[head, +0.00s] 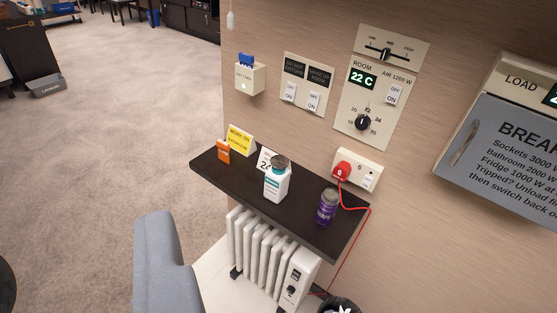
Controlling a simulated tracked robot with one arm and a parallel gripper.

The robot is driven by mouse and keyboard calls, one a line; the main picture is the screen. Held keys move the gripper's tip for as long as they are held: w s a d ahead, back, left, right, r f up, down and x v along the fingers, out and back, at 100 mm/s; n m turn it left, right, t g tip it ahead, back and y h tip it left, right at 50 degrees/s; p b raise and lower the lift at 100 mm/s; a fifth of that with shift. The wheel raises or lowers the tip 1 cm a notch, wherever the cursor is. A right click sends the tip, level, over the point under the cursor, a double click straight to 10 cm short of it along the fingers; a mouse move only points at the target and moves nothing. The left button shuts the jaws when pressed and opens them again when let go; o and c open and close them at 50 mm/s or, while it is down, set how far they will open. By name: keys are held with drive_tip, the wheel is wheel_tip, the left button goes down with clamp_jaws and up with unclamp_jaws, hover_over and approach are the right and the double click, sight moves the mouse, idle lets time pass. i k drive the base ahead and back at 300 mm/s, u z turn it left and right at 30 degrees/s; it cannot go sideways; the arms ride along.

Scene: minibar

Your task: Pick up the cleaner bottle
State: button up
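A white bottle (277,184) with a dark grey cap and a teal and white label stands upright on a narrow dark shelf (305,222) against the wall. It looks like the cleaner bottle, though its label is too small to read. A small purple container (327,208) with a grey lid stands to its right on the same shelf, apart from it. My gripper does not show clearly in the head view, so its place relative to the bottle cannot be told.
An orange box (223,151), a yellow sign (240,139) and a white number card (265,160) stand left of and behind the bottle. A red plug (342,172) trails a cord past the shelf's right end. A white radiator (262,249) stands below. A grey padded shape (163,260) rises in front.

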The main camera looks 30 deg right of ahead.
sight(276, 185)
drive_tip(key=z, duration=0.1)
drive_tip(key=i, duration=0.95)
drive_tip(key=z, duration=0.15)
